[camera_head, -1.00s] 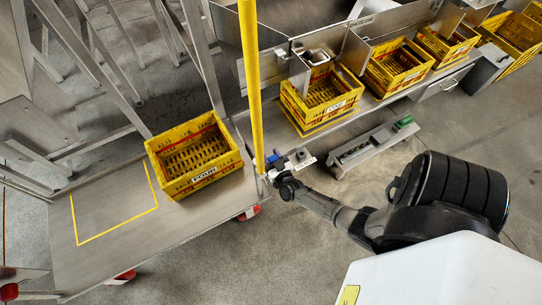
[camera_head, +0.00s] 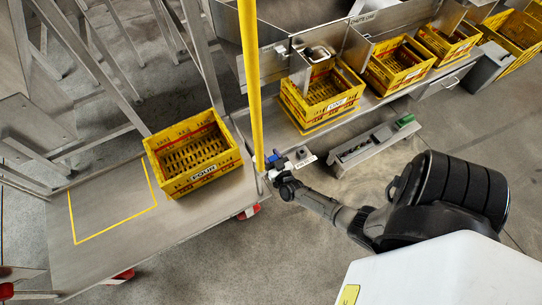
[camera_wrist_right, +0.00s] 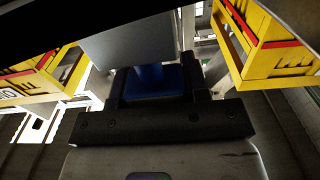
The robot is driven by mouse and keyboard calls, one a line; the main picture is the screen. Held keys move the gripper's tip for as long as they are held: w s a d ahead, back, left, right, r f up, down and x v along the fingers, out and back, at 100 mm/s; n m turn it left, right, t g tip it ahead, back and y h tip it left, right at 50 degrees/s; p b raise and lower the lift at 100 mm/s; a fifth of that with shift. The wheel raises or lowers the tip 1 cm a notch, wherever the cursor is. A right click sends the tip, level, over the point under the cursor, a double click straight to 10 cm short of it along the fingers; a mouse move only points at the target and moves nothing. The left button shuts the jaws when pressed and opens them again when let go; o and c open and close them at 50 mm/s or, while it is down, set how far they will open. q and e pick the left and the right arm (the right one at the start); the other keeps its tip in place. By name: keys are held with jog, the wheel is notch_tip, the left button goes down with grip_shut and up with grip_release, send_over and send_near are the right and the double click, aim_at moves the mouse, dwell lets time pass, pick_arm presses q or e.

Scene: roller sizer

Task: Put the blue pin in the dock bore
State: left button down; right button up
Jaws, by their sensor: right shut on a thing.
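My right gripper (camera_head: 277,168) is beside the yellow post, at the right end of the cart. It is shut on the blue pin (camera_head: 271,158), whose small blue part shows just beyond the fingers. In the right wrist view the blue pin (camera_wrist_right: 153,80) sits between the dark fingers (camera_wrist_right: 155,88), below a grey block (camera_wrist_right: 130,40). A small pale block with a label (camera_head: 304,156) is just right of the gripper. I cannot make out the dock bore or whether the pin touches it. My left gripper is not in view.
The yellow post (camera_head: 249,80) rises close to the gripper. More yellow crates (camera_head: 345,103) line the bench. A low metal rack (camera_head: 350,162) stands right of the gripper.

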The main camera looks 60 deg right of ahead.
jog(key=shift+f+b, duration=0.4)
jog(key=shift+f, duration=0.15)
jog(key=shift+f+b, duration=0.65)
jog(key=shift+f, duration=0.15)
jog(key=o, duration=0.6)
jog(key=shift+r, duration=0.1)
jog(key=shift+c, duration=0.2)
jog(key=o, duration=0.4)
jog(key=shift+s+a+p, duration=0.2)
jog(key=shift+s+p, duration=0.1)
jog(key=shift+p, duration=0.05)
jog(key=p+v, duration=0.4)
jog(key=v, duration=0.9)
jog(key=shift+s, duration=0.1)
